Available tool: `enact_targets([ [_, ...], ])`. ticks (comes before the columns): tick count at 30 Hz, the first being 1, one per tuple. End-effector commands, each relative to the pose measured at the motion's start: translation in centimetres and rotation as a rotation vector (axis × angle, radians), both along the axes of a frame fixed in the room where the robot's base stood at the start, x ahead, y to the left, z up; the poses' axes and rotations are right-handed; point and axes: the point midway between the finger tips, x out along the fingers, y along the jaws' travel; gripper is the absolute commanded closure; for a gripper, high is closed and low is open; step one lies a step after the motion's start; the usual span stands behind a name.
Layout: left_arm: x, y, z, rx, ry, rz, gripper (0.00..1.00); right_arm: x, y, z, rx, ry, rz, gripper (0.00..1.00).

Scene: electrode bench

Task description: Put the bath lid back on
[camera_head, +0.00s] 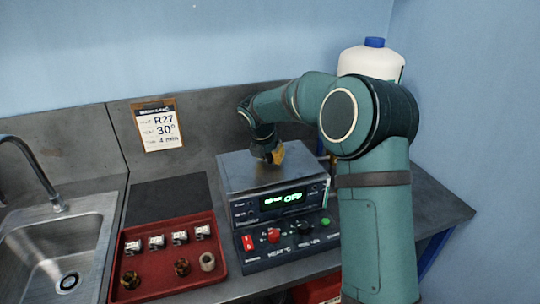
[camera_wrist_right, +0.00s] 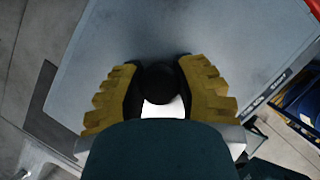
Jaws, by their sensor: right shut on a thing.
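Whether the lid touches the bath rim all round is not clear. My left gripper is not in view.
A red tray (camera_head: 160,262) with several small white-topped blocks and ring-like pieces stands left of the bath. Farther left is a sink (camera_head: 30,250) with a tap. A white bottle (camera_head: 365,62) stands at the back right, behind my right arm. A note board (camera_head: 158,124) leans on the back wall.

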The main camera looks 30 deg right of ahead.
Motion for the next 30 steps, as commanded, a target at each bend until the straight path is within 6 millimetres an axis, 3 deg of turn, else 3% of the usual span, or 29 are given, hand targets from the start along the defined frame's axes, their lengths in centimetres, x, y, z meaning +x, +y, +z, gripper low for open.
enact_targets([
  [20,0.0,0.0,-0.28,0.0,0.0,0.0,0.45,0.0,0.0,-0.72,0.0,0.0,0.0,1.0],
  [21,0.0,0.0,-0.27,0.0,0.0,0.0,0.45,0.0,0.0,-0.71,0.0,0.0,0.0,0.57],
  [23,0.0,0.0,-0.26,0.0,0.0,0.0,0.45,0.0,0.0,-0.71,0.0,0.0,0.0,0.37],
  [29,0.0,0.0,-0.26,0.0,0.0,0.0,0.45,0.0,0.0,-0.71,0.0,0.0,0.0,0.37],
  [30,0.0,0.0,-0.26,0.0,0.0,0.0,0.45,-0.04,0.0,-0.8,0.0,0.002,0.0,0.28],
])
